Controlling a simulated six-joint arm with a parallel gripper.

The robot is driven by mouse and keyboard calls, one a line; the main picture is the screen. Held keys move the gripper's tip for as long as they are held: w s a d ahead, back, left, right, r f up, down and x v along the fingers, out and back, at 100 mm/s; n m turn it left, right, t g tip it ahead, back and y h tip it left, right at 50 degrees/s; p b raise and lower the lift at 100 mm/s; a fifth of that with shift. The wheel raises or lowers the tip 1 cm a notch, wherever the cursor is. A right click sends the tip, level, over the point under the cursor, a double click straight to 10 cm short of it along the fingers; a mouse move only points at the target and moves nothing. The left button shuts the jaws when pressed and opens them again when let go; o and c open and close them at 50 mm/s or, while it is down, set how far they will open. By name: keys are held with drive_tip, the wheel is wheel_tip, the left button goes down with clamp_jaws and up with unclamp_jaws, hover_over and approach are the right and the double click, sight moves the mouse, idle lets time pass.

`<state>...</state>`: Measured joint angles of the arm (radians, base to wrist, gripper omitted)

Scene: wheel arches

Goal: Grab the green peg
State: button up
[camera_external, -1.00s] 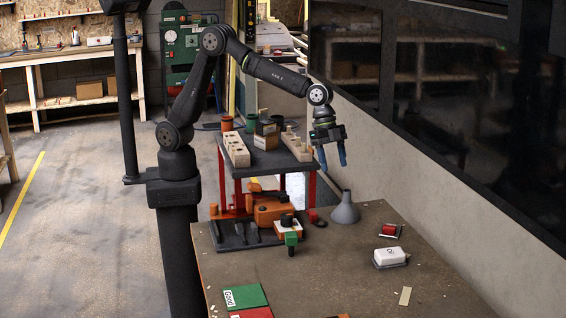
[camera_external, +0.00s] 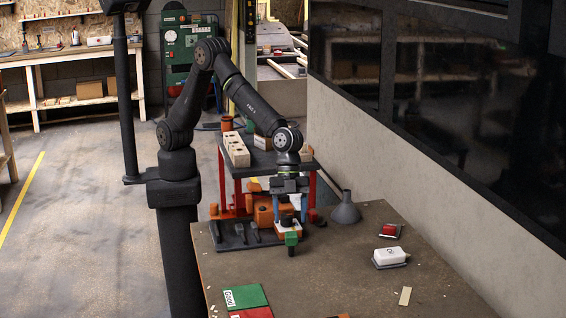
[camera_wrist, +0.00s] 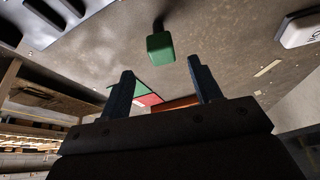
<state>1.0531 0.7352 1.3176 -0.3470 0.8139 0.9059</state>
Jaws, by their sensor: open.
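The green peg (camera_external: 291,239) has a blocky green head with a darker part below it. It stands on the brown table, just in front of an orange and white block. In the wrist view the green peg (camera_wrist: 160,46) appears beyond the fingertips, centred between them, with nothing gripping it. My gripper (camera_external: 290,214) is open, its two blue fingers pointing down above and slightly behind the peg. In the wrist view my gripper (camera_wrist: 160,68) shows both fingers spread and empty. Whether a finger touches the orange and white block is unclear.
A grey funnel (camera_external: 345,208) stands right of the gripper. A dark tray (camera_external: 240,235) with tools lies left. A white device (camera_external: 389,257) and a red item (camera_external: 390,231) lie at right. The green panel (camera_external: 245,296) is at front left. The middle of the table is clear.

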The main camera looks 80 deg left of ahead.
sight(291, 233)
drive_tip(key=x, duration=0.7)
drive_tip(key=shift+w+f, duration=0.15)
drive_tip(key=c, duration=1.1)
